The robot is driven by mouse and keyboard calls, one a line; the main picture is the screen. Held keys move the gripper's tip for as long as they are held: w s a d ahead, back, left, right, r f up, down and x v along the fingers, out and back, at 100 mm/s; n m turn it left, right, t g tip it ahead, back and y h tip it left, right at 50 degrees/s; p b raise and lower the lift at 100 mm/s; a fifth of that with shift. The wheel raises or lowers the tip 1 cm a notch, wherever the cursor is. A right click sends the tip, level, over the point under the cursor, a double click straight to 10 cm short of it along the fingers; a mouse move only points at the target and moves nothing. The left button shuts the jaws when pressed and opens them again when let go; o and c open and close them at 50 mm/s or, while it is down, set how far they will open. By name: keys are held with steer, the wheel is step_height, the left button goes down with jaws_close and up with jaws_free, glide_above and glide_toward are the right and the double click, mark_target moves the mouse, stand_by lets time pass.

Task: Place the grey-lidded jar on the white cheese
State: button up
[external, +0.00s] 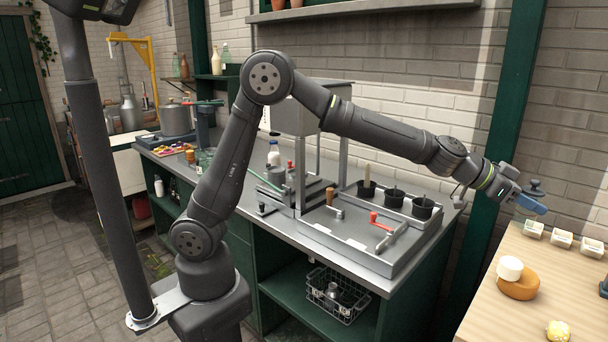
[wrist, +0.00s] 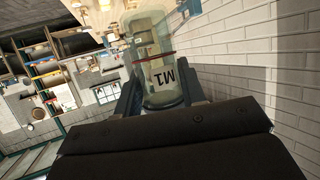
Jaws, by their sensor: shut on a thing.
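My gripper (external: 526,200) is shut on the grey-lidded jar (external: 535,187) and holds it in the air above the back of the wooden table. In the external view its grey lid with a knob shows above the fingers, while the body is mostly hidden by them. In the wrist view the clear glass jar (wrist: 165,72), with a red band and black lettering, is between the two fingers (wrist: 160,96). The white cheese (external: 509,268) is a small round on the table, below the gripper. It overlaps an orange cheese wheel (external: 518,286) and seems to rest on it.
Several small pale labelled blocks (external: 562,239) stand along the table's back, near the held jar. A yellow lump (external: 558,331) lies at the table front. A dark object (external: 604,287) stands at the right edge. Bare wood (external: 490,310) surrounds the cheeses. A brick wall rises behind.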

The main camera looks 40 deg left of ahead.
steer(key=s+d+f, duration=0.2)
steer(key=s+d, duration=0.1)
steer(key=s, duration=0.1)
glide_above(512, 261)
steer(key=shift+m+g, duration=0.3)
steer(key=shift+s+f, duration=0.1)
steer(key=shift+f, duration=5.55)
steer(key=shift+f, duration=0.15)
steer(key=o, duration=1.1)
steer(key=shift+c, duration=0.2)
